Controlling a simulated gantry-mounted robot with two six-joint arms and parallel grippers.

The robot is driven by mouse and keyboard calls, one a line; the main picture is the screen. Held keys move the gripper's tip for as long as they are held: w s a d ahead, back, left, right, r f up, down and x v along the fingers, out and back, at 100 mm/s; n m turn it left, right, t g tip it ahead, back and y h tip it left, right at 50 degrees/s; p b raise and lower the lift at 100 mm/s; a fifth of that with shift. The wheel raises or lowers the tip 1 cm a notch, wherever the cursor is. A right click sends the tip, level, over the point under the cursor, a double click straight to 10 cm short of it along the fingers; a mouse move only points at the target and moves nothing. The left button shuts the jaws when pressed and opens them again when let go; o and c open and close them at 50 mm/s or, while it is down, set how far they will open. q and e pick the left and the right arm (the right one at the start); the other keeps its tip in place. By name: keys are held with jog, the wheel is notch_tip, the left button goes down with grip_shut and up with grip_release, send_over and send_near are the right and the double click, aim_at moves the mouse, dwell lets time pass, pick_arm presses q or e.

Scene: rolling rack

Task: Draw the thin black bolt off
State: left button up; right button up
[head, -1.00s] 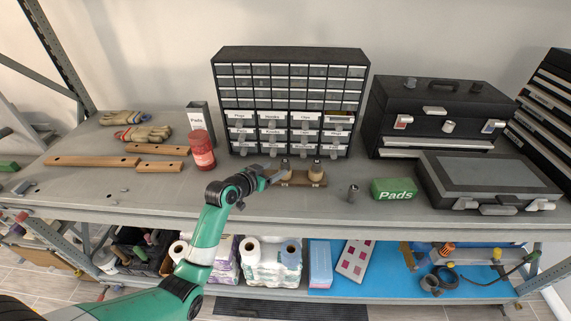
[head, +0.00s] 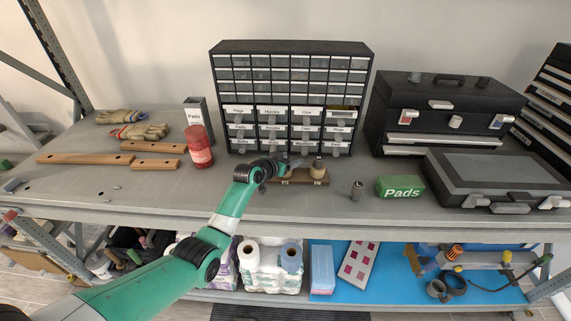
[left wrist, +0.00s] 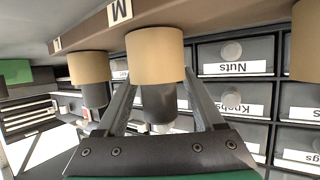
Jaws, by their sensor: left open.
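A wooden block (head: 300,182) stands on the shelf before the drawer cabinet. It bears tan collars with dark cylindrical pieces in them; one collar (head: 317,172) shows at its right end. In the left wrist view, which looks upside down, the block (left wrist: 85,32) carries a middle collar (left wrist: 155,55) with a dark bolt-like piece (left wrist: 159,104) and a second dark piece (left wrist: 94,94) to its left. My left gripper (head: 284,163) is open, its fingers on either side of the middle piece, with gaps visible. Which piece is the thin black bolt I cannot tell. My right gripper is out of view.
The drawer cabinet (head: 290,88) stands close behind the block. A red jar (head: 199,148) is to the left. A small upright metal piece (head: 357,190), a green Pads box (head: 400,187) and black cases (head: 445,112) are to the right. The shelf's front strip is mostly clear.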

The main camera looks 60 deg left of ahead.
pick_arm(q)
jog(key=shift+w, duration=0.1)
jog(key=shift+c, duration=0.2)
grip_shut()
